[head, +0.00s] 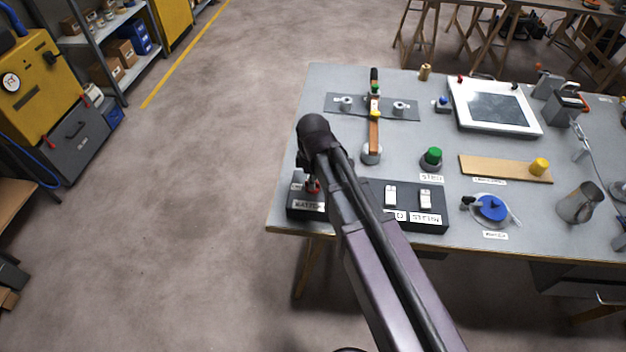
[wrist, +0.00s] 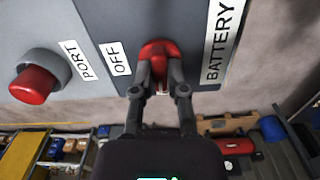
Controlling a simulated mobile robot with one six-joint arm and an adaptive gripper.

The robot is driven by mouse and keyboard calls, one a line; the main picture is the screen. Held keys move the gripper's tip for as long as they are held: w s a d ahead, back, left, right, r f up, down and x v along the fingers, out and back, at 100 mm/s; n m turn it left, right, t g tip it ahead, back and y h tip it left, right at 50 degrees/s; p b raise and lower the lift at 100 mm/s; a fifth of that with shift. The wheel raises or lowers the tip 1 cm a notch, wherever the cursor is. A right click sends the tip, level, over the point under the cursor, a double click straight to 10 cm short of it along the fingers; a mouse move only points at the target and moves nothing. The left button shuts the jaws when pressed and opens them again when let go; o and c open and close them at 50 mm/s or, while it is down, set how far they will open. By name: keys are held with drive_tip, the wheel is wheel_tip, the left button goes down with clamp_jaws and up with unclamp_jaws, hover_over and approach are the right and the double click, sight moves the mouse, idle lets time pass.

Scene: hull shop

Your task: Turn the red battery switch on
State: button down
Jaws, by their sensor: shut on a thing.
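The red battery switch (wrist: 158,48) sits on a dark panel (wrist: 98,18). In the wrist view its red handle lies between my gripper's fingertips (wrist: 159,80), and the fingers are shut on it. An OFF label (wrist: 116,58) is left of the switch and a BATTERY label (wrist: 222,40) is right of it. In the head view the red of the switch (head: 314,187) shows beside my gripper (head: 307,181) at the panel's left end, partly hidden by my arm. How far the handle is turned cannot be told.
A red button (wrist: 34,84) with a PORT label is left of the switch in the wrist view. White rocker switches (head: 390,195) are right of my arm on the panel. A green button (head: 432,157) and a blue valve (head: 491,207) stand farther right. Floor left of the table is clear.

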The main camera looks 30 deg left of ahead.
drive_tip(key=shift+n, duration=0.5)
drive_tip(key=c, duration=0.7)
unclamp_jaws()
drive_tip(key=shift+o, duration=0.2)
drive_tip(key=shift+m, duration=0.4)
